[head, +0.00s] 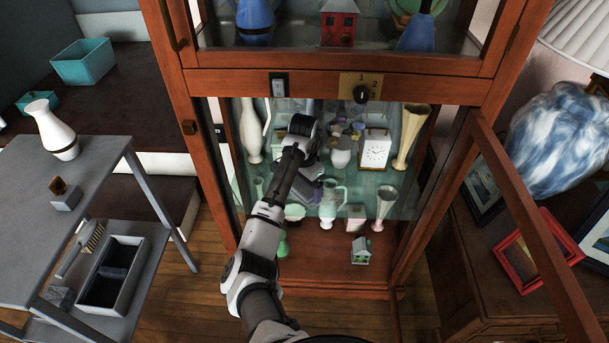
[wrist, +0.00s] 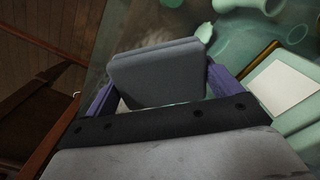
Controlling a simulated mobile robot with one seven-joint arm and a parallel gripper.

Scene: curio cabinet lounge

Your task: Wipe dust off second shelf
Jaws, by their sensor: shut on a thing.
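My gripper (wrist: 163,82) has purple fingers and is shut on a dark grey pad (wrist: 158,72), which sits between them in the wrist view. In the head view my arm reaches through the open lower front of the wooden curio cabinet (head: 330,82), and the gripper (head: 306,190) is partly hidden by my wrist. It is near a greenish glass shelf (head: 347,186). A white clock (head: 375,150), a tall white vase (head: 250,132) and a cream flared vase (head: 411,136) stand in this section.
The cabinet door (head: 530,220) hangs open at right. A grey cart (head: 95,175) at left holds a white vase (head: 54,130), a brush (head: 88,240) and a tray (head: 135,290). A blue-white lamp (head: 560,138) stands at right.

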